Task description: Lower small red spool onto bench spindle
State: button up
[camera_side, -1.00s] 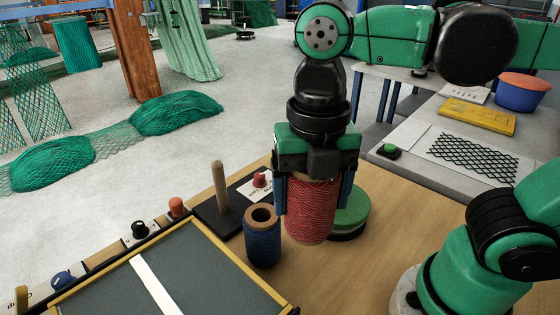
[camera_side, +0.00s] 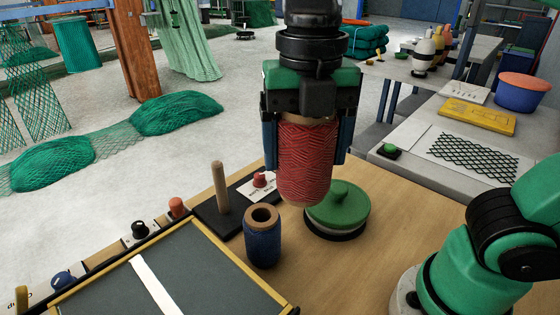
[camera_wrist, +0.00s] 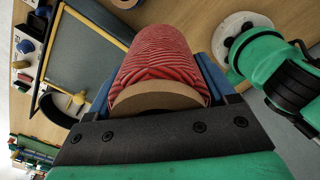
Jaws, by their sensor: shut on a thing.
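The red spool (camera_side: 304,160), wound with red twine, is upright in my gripper (camera_side: 304,168), which is shut around its sides. In the wrist view the spool (camera_wrist: 168,55) sits between the blue fingers, its tan end disc facing the camera. The bench spindle (camera_side: 221,188) is a bare upright wooden peg on a dark base (camera_side: 215,220), left of the spool in the side view. The spool hangs above the bench, its lower end near the peg's height in the picture; the actual height gap is hard to tell.
A blue spool (camera_side: 262,245) stands on the bench (camera_side: 375,250) between the peg and a green round lidded thing (camera_side: 345,208). A small red knob (camera_side: 260,180) sits on a white card behind the peg. A grey framed panel (camera_side: 165,275) lies at the front left.

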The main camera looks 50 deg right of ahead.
jog(key=w, duration=1)
send_near(216, 163)
jog(key=shift+s, duration=0.2)
jog(key=shift+w+f, duration=0.25)
jog(key=shift+f, duration=1.4)
jog(key=shift+f, duration=5.6)
jog(key=o, duration=1.2)
jog(key=shift+o, duration=0.2)
jog(key=shift+r, duration=2.85)
